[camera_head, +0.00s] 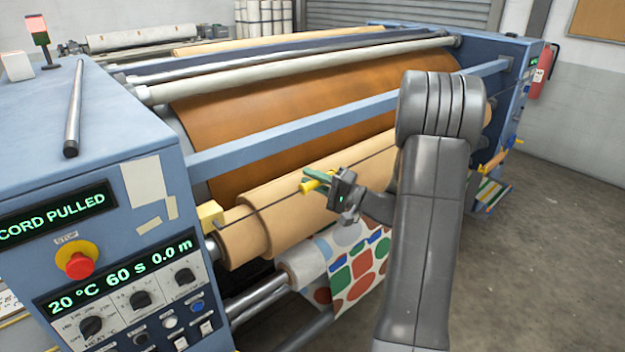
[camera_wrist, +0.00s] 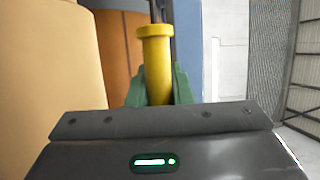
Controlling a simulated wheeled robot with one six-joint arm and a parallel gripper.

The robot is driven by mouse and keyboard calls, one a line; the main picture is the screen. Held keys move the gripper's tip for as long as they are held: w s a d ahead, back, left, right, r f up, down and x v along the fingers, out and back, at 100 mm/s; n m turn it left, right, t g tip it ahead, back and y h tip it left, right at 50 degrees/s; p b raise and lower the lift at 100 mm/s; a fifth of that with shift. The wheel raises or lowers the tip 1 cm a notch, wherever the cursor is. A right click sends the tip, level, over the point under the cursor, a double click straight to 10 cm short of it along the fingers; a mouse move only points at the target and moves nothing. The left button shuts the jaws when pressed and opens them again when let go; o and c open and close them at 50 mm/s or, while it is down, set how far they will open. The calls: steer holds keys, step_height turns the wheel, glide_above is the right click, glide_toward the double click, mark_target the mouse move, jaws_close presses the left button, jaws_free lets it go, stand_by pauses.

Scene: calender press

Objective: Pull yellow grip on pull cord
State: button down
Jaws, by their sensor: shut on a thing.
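The yellow grip (camera_head: 311,186) sits on the dark pull cord (camera_head: 373,154), which runs across the front of the machine past the tan rolls. My gripper (camera_head: 318,182) has its green fingers closed around the yellow grip. In the wrist view the yellow grip (camera_wrist: 157,70) stands between the two green fingers of my gripper (camera_wrist: 158,88), with its flanged end showing. The cord shows as a thin dark line beyond the grip. The left panel's display (camera_head: 55,212) reads "CORD PULLED".
A red stop button (camera_head: 79,265) sits on the left blue cabinet (camera_head: 110,140), above knobs and a display reading 20 °C, 60 s, 0.0 m. A blue crossbar (camera_head: 330,122) spans above the tan roll (camera_head: 285,215). Patterned fabric (camera_head: 358,270) hangs below. Floor at right is clear.

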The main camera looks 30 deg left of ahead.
steer(key=d, duration=0.1)
steer(key=s+d+b, duration=0.1)
steer(key=d+b, duration=0.1)
steer(key=d, duration=0.1)
steer(key=shift+s+f, duration=0.1)
steer(key=shift+s, duration=0.2)
steer(key=shift+a, duration=0.1)
steer(key=c, duration=1.3)
jaws_free()
steer(key=b, duration=0.3)
glide_toward(317, 183)
steer(key=d+f, duration=0.1)
steer(key=d, duration=0.5)
steer(key=shift+a, duration=0.15)
